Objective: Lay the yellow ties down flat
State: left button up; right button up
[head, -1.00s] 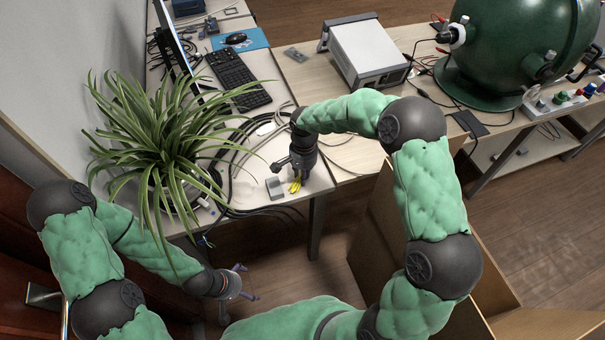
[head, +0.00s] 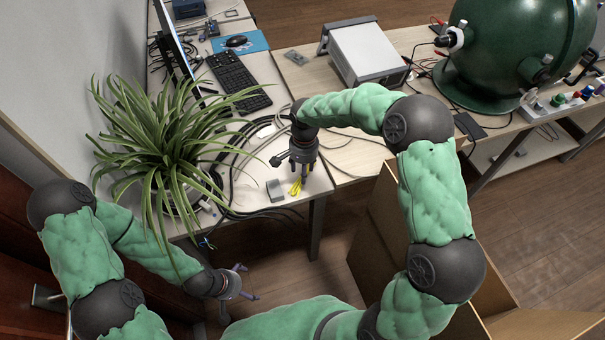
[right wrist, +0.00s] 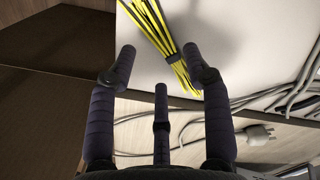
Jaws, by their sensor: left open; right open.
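The yellow ties (head: 295,187) are a thin bundle with a dark band, at the near edge of the light desk, just below my right gripper (head: 303,176). In the right wrist view the ties (right wrist: 155,30) run from the top edge down to the right fingertip. My right gripper (right wrist: 159,52) has its fingers spread, the dark band close to the right one; whether they touch is unclear. A shadow falls beside the ties on the white surface. I cannot tell if they lie fully flat. My left gripper (head: 242,284) is open and empty, low beside the desk.
A small grey block (head: 275,190) sits left of the ties. Dark cables (head: 240,180) and a potted plant (head: 165,150) crowd the left. A keyboard (head: 238,82) and a white instrument (head: 366,52) stand farther back. An open cardboard box (head: 375,220) stands right of the desk.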

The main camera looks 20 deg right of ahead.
notch_tip(320, 180, up, 9)
jog(key=p, duration=0.2)
jog(key=shift+w+d, duration=0.15)
